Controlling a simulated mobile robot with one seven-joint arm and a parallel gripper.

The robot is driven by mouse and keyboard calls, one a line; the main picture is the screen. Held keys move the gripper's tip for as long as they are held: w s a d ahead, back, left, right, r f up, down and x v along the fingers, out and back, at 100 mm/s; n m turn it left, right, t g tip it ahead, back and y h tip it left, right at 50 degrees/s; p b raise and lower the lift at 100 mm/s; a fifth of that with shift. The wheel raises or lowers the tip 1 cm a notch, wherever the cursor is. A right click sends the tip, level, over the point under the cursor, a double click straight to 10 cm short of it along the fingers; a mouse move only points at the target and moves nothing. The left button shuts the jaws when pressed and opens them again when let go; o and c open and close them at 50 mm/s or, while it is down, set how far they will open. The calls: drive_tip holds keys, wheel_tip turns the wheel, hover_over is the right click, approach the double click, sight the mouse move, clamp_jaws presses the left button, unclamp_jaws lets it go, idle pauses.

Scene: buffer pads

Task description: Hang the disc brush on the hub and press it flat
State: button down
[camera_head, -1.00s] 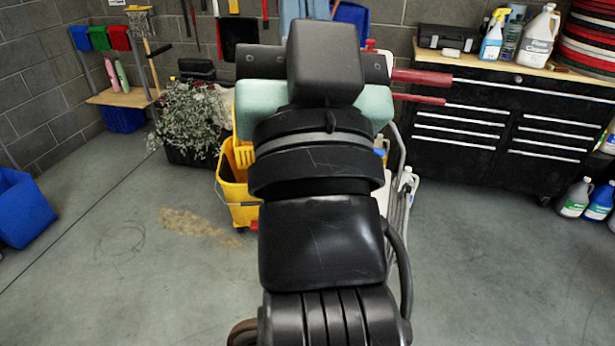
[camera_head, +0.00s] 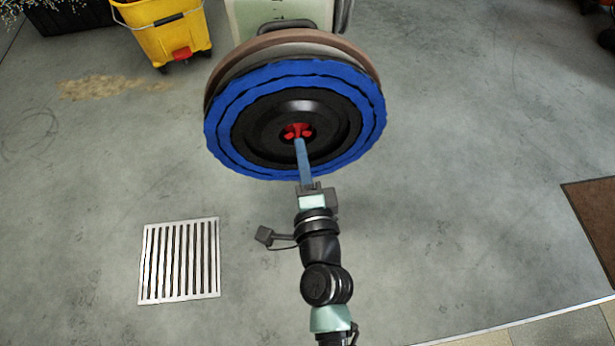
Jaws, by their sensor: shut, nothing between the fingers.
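The disc brush (camera_head: 245,95), with blue bristle rings around a black centre plate, faces me in front of the floor machine. A red hub (camera_head: 297,131) shows in its centre hole, so the brush sits around the hub. A brown rim (camera_head: 340,45) and a pale band show behind the brush's top edge. I cannot tell whether the brush's back lies flat all round. My gripper (camera_head: 299,142) is shut and empty. Its blue fingers point at the centre hole, their tips just below the red hub. I cannot tell whether they touch.
A white floor grate (camera_head: 180,260) lies at lower left. A yellow mop bucket (camera_head: 165,32) stands at upper left. A brown mat (camera_head: 597,220) lies at the right edge. The grey floor on both sides of the machine is mostly clear.

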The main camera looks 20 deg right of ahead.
drive_tip(key=w+d+f+m, duration=0.1)
drive_tip(key=w+d+f, duration=0.2)
drive_tip(key=w, duration=0.4)
drive_tip(key=shift+f, duration=0.65)
drive_tip(key=shift+w, duration=0.35)
drive_tip(key=shift+b+x, duration=0.35)
drive_tip(key=shift+x, duration=1.8)
approach(297, 111)
drive_tip(key=shift+p+v, duration=0.4)
drive_tip(key=shift+v, duration=0.4)
drive_tip(key=shift+w+a+r, duration=0.1)
drive_tip(key=shift+a, duration=0.05)
